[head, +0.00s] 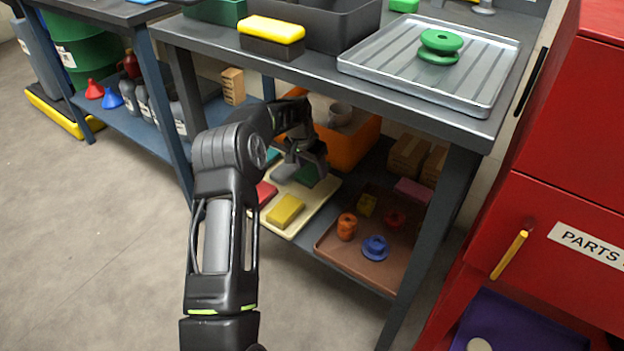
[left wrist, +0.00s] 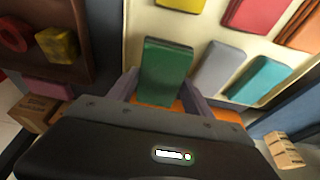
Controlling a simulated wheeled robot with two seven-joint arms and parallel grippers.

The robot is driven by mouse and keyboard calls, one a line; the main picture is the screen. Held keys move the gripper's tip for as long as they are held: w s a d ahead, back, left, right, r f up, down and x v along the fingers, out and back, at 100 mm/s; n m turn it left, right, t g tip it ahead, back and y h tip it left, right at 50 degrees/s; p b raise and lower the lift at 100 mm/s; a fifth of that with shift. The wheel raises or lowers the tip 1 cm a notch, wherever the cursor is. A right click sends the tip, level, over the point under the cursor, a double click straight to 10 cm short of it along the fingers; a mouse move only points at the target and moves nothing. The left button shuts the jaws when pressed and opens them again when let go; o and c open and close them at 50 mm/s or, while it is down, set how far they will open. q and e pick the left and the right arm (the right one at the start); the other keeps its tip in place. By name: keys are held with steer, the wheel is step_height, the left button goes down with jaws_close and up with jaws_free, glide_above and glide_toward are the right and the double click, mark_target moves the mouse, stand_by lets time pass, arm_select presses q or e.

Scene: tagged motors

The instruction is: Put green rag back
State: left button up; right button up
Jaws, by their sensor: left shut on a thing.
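The green rag (left wrist: 165,70) is a folded block between the fingers of my left gripper (left wrist: 163,88) in the left wrist view. In the head view my left gripper (head: 300,165) reaches under the bench top, over the cream tray (head: 325,196) on the lower shelf. The green rag (head: 306,178) shows partly there, beside the fingers. The tray holds a yellow rag (head: 285,210), a red rag (head: 265,192), a grey rag (left wrist: 222,68) and a teal rag (left wrist: 256,80). I cannot tell whether the green rag touches the tray. My right gripper is not in view.
A brown tray (head: 330,240) with colored parts sits right of the cream tray. An orange bin (head: 350,150) stands behind. The bench top (head: 345,78) is close above my arm. Bench legs and a red cabinet (head: 560,130) bound the right side.

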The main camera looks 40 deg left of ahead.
arm_select(q)
steer(key=shift+f+b, duration=0.65)
steer(key=shift+f, duration=1.65)
steer(key=shift+f, duration=0.15)
steer(key=o, duration=1.2)
